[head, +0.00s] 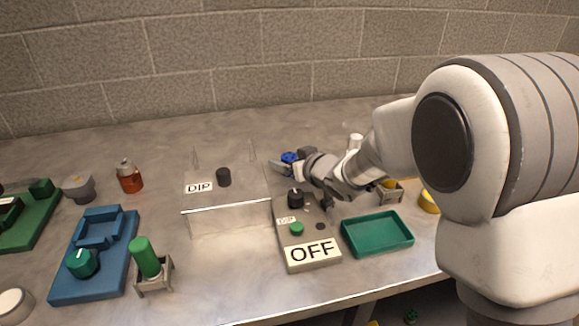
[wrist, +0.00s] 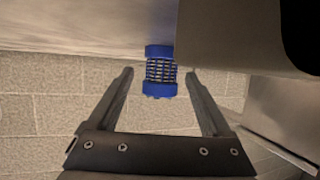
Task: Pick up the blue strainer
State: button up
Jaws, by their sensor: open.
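The blue strainer (wrist: 161,72) shows in the wrist view as a small cylinder with blue end rings and a dark mesh middle. It lies just beyond the tips of my gripper (wrist: 158,72), in the gap between the two fingers. The fingers are open and apart from it. In the head view the blue strainer (head: 289,157) is a small blue shape at the back of the table. My gripper (head: 282,166) is beside it there, partly hidden by its own wrist. Whether any finger touches the strainer cannot be told.
A control panel marked OFF (head: 312,252) and a green tray (head: 377,235) are in front of my arm. A blue fixture (head: 95,255) and a red-orange bottle (head: 129,177) are at left. A brick wall (head: 280,60) bounds the back.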

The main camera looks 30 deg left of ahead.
aim_at(289, 156)
grip_shut()
dwell(0.4)
jog(key=shift+r, duration=0.1)
notch_tip(289, 156, up, 10)
jog(key=p, duration=0.4)
